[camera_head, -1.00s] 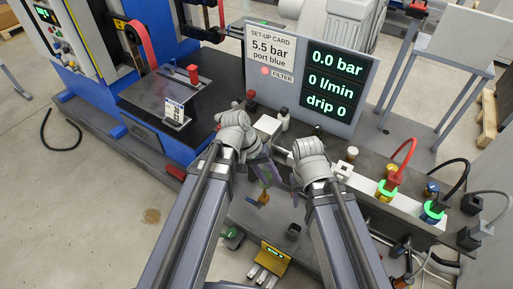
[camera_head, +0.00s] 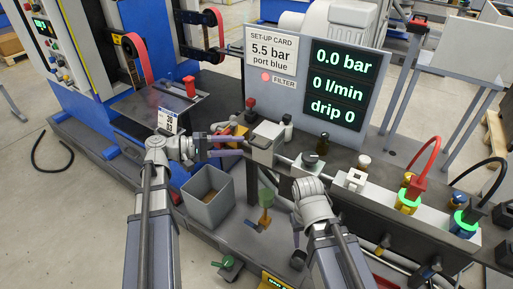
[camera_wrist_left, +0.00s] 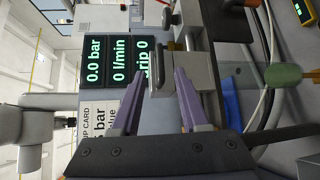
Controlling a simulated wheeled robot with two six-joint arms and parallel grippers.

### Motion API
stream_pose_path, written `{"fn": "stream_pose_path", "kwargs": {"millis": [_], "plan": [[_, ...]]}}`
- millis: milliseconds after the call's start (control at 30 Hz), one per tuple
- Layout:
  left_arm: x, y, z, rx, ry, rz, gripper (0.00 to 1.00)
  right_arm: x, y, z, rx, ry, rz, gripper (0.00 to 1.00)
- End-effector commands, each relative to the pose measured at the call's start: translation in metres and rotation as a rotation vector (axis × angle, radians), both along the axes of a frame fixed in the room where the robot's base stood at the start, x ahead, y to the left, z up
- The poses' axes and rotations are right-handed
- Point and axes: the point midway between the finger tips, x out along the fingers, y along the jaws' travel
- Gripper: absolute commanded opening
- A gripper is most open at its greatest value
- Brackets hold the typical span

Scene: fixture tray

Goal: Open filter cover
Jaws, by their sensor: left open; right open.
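A light grey block with a pale lid-like top (camera_head: 265,138), which appears to be the filter housing, stands at the left end of the manifold below the display panel. Its top looks closed. My left gripper (camera_head: 240,147) is open with its purple fingers pointing at the block from the left. In the left wrist view the block (camera_wrist_left: 170,76) lies just beyond and between the fingertips (camera_wrist_left: 160,75); contact cannot be told. My right gripper (camera_head: 297,232) is low in front of the manifold, mostly hidden behind its own wrist, and holds nothing visible.
The display panel (camera_head: 283,101) has a red light beside "FILTER" and reads 0.0 bar. An open grey bin (camera_head: 208,208) stands below my left gripper. A green and yellow part (camera_head: 266,198) is right of it. Hoses and lit ports (camera_head: 407,200) line the right.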

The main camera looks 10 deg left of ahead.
Motion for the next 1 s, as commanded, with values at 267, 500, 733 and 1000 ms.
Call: {"fn": "stream_pose_path", "kwargs": {"millis": [267, 500, 733, 1000], "plan": [[0.015, -0.041, -0.007, 0.001, 0.000, -0.005, 0.45, 0.000, 0.000, -0.007, 0.000, 0.000, 0.000, 0.50], [0.024, -0.061, -0.010, 0.002, 0.000, -0.002, 0.45, 0.000, 0.000, -0.010, 0.000, 0.000, 0.000, 0.50], [0.026, -0.064, -0.010, 0.002, 0.000, -0.001, 0.45, 0.000, 0.000, -0.010, 0.000, 0.000, 0.000, 0.50], [0.025, -0.064, -0.010, 0.003, 0.000, -0.003, 0.28, 0.000, 0.000, -0.010, 0.000, 0.000, 0.000, 0.50]]}}
